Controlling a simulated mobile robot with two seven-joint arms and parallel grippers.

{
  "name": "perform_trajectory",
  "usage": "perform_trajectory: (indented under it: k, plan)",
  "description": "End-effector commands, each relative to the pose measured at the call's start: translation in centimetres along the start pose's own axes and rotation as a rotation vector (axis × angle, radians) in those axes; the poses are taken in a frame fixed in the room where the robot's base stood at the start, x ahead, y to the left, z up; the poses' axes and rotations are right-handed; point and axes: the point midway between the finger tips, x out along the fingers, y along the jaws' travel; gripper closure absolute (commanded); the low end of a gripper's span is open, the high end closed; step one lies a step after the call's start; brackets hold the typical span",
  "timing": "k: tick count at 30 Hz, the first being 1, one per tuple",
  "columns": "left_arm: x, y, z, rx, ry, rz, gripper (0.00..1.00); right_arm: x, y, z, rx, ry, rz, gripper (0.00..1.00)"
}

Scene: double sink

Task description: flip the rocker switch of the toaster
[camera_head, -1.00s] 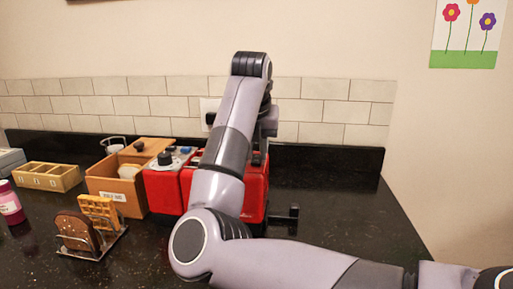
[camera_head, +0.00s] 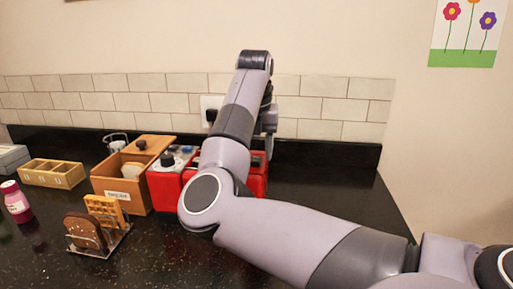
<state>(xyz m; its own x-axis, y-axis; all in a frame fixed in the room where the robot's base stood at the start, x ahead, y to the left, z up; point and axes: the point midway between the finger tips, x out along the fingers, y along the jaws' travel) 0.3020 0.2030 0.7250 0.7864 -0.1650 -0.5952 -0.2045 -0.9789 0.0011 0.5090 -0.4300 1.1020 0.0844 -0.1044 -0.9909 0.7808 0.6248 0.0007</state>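The red toaster (camera_head: 259,183) stands on the dark counter near the back wall, mostly hidden behind my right arm. Its right end and a strip of its left part show. The rocker switch cannot be made out. My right gripper (camera_head: 268,148) hangs from the wrist above the toaster's right part, largely covered by my own arm. I cannot see whether its fingers are open or touch the toaster. My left gripper is not in view.
A wooden bread box (camera_head: 121,190), a toast rack (camera_head: 95,240), a wooden tray (camera_head: 52,175) and a pink bottle (camera_head: 16,203) are farther left. The counter at right is clear.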

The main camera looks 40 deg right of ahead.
Motion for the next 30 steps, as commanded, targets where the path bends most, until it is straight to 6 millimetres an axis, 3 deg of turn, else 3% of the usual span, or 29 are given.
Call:
perform_trajectory:
  k: [8,21,30]
  plan:
    - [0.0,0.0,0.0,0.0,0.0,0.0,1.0,-0.1,0.0,0.0,0.0,0.0,0.0,0.51]
    - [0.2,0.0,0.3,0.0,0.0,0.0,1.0,-5.8,0.1,0.0,-0.001,-0.001,0.003,0.51]
    - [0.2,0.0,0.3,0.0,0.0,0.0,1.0,-7.1,0.0,0.0,0.0,0.001,-0.001,0.51]
